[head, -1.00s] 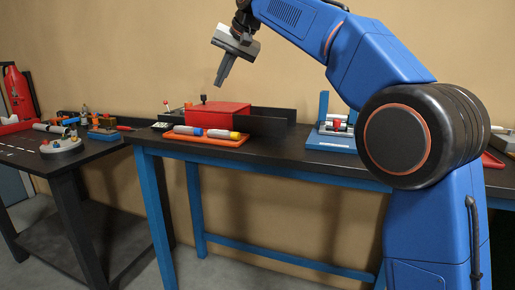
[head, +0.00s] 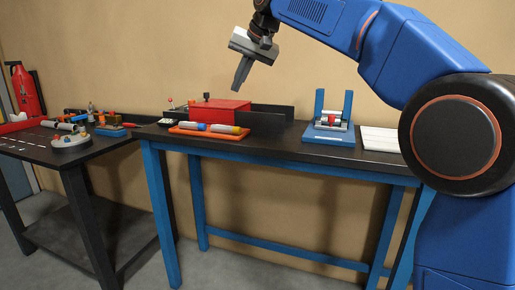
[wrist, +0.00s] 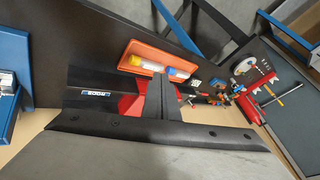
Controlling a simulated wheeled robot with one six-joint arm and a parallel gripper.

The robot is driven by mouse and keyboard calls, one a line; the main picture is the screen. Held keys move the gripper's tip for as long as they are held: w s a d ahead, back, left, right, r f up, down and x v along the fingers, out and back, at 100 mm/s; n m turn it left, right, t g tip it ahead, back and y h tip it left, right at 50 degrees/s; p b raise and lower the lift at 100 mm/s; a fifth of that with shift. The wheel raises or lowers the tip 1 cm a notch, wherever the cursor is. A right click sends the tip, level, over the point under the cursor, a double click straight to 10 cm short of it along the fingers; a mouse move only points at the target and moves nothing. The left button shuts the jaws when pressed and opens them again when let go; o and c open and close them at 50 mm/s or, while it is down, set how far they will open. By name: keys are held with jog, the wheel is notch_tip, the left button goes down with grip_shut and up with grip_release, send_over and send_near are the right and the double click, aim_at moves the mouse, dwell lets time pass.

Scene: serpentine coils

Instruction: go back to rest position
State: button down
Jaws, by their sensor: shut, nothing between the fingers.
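My gripper (head: 241,74) hangs from my blue arm in the head view, above the dark table. Its fingers are shut and empty, pointing down and a little left. They are well above a red box (head: 220,110) on the table and touch nothing. In the wrist view, my gripper (wrist: 157,90) shows as a dark narrow shape in front of the red box, which it partly hides.
An orange tray (head: 180,131) with marker-like cylinders lies by the red box. A blue fixture (head: 328,138) and a white panel (head: 381,147) stand to the right on the blue-legged table (head: 270,145). A second table (head: 35,152) at left holds several small items.

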jog(key=s+d+f+h, duration=0.1)
jog(key=s+d+f, duration=0.7)
jog(key=d, duration=0.4)
jog(key=s+d+f+h, duration=0.2)
jog(key=s+d+f, duration=0.5)
jog(key=s+d, duration=0.35)
jog(key=s+d+f+h, duration=0.1)
jog(key=s+d+f, duration=0.5)
jog(key=s+f, duration=0.5)
jog(key=s+d+f+h, duration=0.1)
jog(key=s+d+f, duration=0.5)
jog(key=s+f, duration=0.5)
notch_tip(320, 180, down, 3)
jog(key=shift+s+d+r+m, duration=0.1)
jog(key=shift+s+d+m, duration=0.05)
jog(key=shift+m, duration=0.15)
